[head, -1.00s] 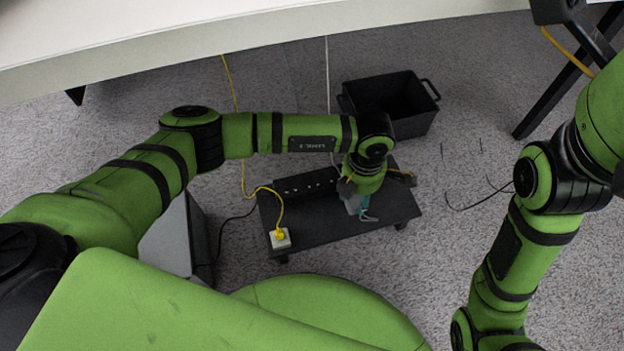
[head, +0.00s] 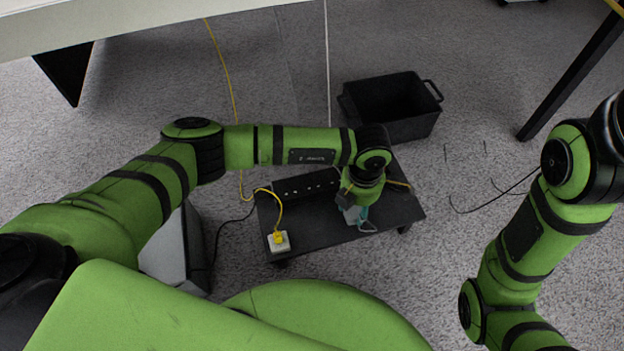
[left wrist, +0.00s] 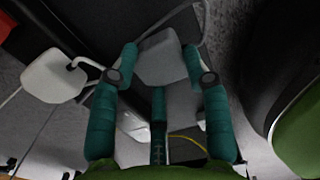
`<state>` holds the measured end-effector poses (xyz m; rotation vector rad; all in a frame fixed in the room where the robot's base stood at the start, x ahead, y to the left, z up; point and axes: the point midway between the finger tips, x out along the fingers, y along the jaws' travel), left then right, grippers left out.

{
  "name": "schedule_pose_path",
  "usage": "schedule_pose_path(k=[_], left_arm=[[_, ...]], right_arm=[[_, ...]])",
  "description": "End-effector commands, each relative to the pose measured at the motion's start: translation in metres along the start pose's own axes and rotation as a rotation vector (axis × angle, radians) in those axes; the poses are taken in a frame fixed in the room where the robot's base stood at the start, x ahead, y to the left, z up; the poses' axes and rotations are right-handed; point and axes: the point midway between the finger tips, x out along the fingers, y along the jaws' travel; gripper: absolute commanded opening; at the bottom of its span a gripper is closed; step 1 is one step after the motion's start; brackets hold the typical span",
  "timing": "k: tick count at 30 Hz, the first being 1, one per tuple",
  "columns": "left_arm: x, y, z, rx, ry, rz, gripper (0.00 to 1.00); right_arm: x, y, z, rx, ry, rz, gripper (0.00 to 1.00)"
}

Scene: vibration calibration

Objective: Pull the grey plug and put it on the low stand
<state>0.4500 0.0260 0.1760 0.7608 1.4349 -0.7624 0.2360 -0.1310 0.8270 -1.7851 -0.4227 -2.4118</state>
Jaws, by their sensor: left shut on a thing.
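My left gripper (head: 362,226) points down over the right part of the low black stand (head: 318,232). In the left wrist view its teal fingers (left wrist: 160,68) are shut on a grey block-shaped piece, the grey plug (left wrist: 160,58). In the head view the wrist and fingers hide most of the plug. I cannot tell whether the plug touches the stand. My right arm is at the right; its gripper is out of view.
A black power strip (head: 303,186) lies along the stand's back. A white socket box (head: 279,243) with a yellow plug and cable stands at its front left. A black crate (head: 405,128) is behind the stand. A white table edge (head: 130,22) spans the top left.

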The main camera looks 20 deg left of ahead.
Motion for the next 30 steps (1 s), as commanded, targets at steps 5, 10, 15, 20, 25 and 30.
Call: schedule_pose_path(k=[5, 10, 15, 20, 25, 30], left_arm=[[0.0029, 0.0, 0.0001, 0.0, 0.0, 0.0, 0.16], [0.0055, -0.0001, 0.0002, 0.0, 0.0, 0.0, 0.16], [0.0081, -0.0001, 0.0002, 0.0, 0.0, 0.0, 0.16], [0.0075, -0.0001, 0.0001, 0.0, 0.0, 0.0, 0.75], [0.0075, -0.0001, 0.0001, 0.0, 0.0, 0.0, 0.75], [0.0061, -0.0001, 0.0, 0.0, 0.0, 0.0, 0.75]], right_arm=[[-0.0023, -0.0004, -0.0005, 0.0, 0.0, 0.0, 0.8], [-0.0041, -0.0007, -0.0009, 0.0, 0.0, 0.0, 0.8], [-0.0058, -0.0011, -0.0013, 0.0, 0.0, 0.0, 0.8], [-0.0053, -0.001, -0.0011, 0.0, -0.001, 0.0, 0.8], [-0.0053, -0.001, -0.001, 0.001, -0.001, 0.0, 0.8], [-0.004, -0.0001, -0.001, -0.001, -0.002, 0.001, 0.8]])
